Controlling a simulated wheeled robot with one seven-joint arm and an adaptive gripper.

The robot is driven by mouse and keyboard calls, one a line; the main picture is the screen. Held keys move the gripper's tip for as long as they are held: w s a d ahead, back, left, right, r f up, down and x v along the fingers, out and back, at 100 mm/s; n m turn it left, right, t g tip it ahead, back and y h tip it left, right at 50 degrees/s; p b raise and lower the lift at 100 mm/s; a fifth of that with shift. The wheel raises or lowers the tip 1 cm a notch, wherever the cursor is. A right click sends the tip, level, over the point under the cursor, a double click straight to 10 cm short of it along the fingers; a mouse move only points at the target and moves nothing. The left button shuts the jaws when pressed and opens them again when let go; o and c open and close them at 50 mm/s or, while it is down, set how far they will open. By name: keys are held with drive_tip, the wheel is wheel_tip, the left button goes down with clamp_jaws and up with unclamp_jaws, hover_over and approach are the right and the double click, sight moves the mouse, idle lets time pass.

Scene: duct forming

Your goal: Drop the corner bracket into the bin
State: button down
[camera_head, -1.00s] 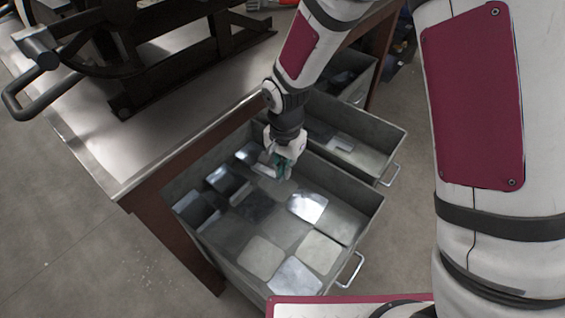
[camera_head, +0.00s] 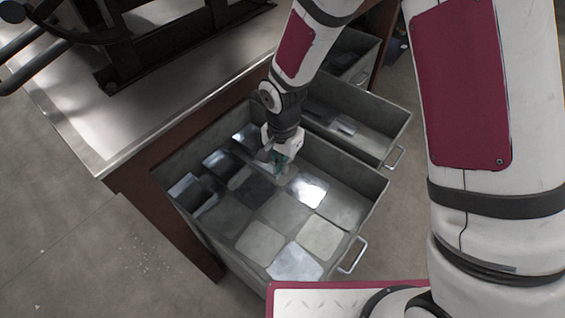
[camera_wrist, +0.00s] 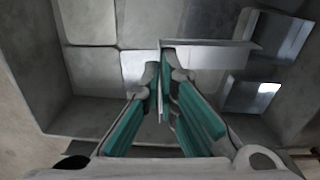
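My gripper (camera_head: 283,166) reaches down into the large open grey metal bin (camera_head: 376,204), a drawer-like box at the workbench. In the wrist view its green-padded fingers (camera_wrist: 165,85) are closed on the thin upright flange of a grey corner bracket (camera_wrist: 212,55). The bracket's other flange extends to the right of the fingertips. Flat square plates (camera_head: 261,241) and bent metal pieces (camera_head: 187,187) lie on the bin floor in rows. In the head view the gripper largely hides the held bracket, and I cannot tell whether it touches the floor or plates.
A second open drawer (camera_head: 395,135) with a few pieces stands behind, and another (camera_head: 352,60) lies farther back. The metal-topped workbench (camera_head: 130,130) with a dark machine (camera_head: 150,50) borders the bin on the left. The bin walls surround my gripper.

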drive_tip(key=c, duration=1.7)
unclamp_jaws()
drive_tip(key=shift+r, duration=0.1)
wheel_tip(320, 180, up, 12)
drive_tip(key=shift+f, duration=0.1)
drive_tip(key=shift+d, duration=0.1)
